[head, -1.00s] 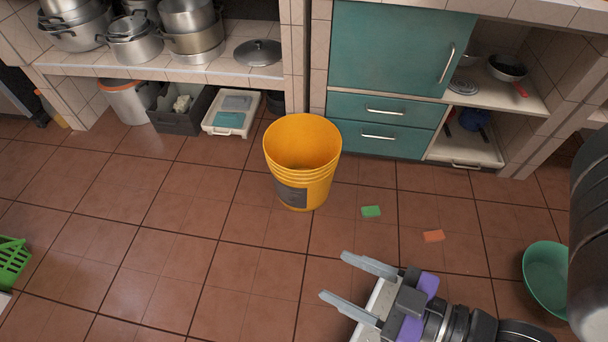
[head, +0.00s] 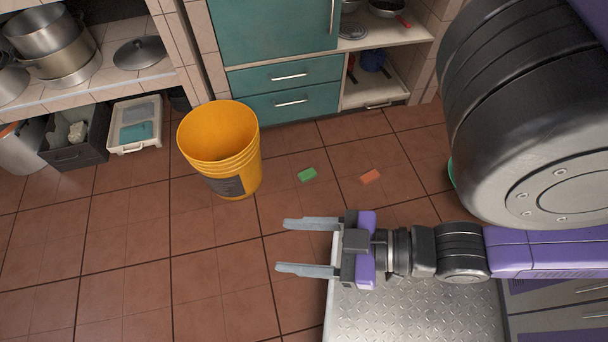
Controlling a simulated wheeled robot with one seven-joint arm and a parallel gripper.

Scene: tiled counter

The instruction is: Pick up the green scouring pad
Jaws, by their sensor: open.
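The green scouring pad (head: 307,174) lies flat on the brown tiled floor, just right of the yellow bucket (head: 232,187) and apart from it. My gripper (head: 281,246) is open and empty, with its two grey fingers pointing left. In the picture it is below the pad and apart from it. Nothing covers the pad.
An orange pad (head: 371,176) lies on the floor right of the green one. Teal drawers (head: 290,102) stand behind. A grey crate (head: 78,150) and white tray (head: 134,126) sit at left. A green bowl's edge (head: 451,172) shows behind my arm. The left floor is clear.

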